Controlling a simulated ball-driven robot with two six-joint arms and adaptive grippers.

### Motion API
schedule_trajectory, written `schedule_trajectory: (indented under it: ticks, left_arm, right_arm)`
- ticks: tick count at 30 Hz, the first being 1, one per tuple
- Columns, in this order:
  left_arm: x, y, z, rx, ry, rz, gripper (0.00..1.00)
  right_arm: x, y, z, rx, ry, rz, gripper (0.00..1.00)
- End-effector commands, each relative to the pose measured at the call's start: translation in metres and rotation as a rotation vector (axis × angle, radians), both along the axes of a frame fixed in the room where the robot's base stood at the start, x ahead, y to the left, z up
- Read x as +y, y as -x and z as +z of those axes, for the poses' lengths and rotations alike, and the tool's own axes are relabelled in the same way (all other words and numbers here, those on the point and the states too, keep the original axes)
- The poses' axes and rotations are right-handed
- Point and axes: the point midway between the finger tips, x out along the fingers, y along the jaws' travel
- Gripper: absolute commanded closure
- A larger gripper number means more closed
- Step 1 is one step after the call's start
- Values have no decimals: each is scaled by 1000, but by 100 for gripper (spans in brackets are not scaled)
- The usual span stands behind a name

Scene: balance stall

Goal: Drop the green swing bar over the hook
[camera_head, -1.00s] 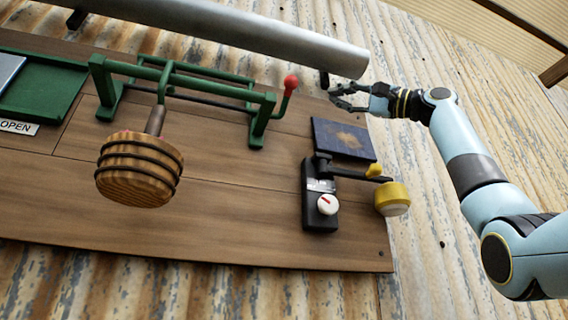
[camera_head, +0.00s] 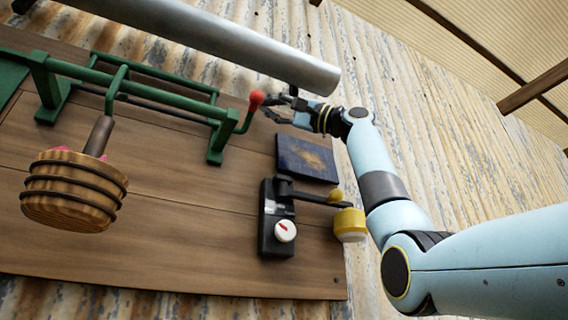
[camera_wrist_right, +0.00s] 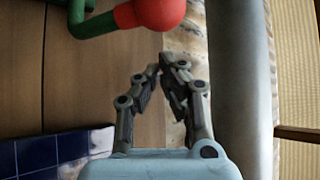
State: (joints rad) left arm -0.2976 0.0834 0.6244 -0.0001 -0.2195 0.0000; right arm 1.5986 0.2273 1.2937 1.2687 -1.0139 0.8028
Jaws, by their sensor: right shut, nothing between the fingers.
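The green swing bar (camera_head: 150,90) is part of a green frame on the wooden board, and a bent arm at its right end carries a red ball knob (camera_head: 257,97). In the right wrist view the red knob (camera_wrist_right: 150,12) is at the top, just beyond my fingertips. My right gripper (camera_head: 272,112) is just right of the knob, apart from it as far as I can tell. In the wrist view its fingers (camera_wrist_right: 163,66) are shut with nothing between them. I cannot make out a hook for certain. My left gripper is not in view.
A thick grey pipe (camera_head: 220,40) runs above the bar, close to my right gripper. A wooden bucket (camera_head: 72,190) hangs at left.

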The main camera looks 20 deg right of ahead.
Motion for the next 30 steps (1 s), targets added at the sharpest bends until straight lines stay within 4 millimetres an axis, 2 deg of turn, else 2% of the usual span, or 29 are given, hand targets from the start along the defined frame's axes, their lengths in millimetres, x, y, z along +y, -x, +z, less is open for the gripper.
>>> schedule_trajectory:
  ticks: [3, 9, 30]
  left_arm:
    - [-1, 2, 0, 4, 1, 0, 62]
    - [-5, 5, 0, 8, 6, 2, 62]
    - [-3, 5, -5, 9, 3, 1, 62]
  right_arm:
    - [5, 9, -10, 1, 1, -2, 100]
    - [10, 17, -16, 1, -1, -2, 100]
    - [10, 21, -21, -54, -3, -2, 100]
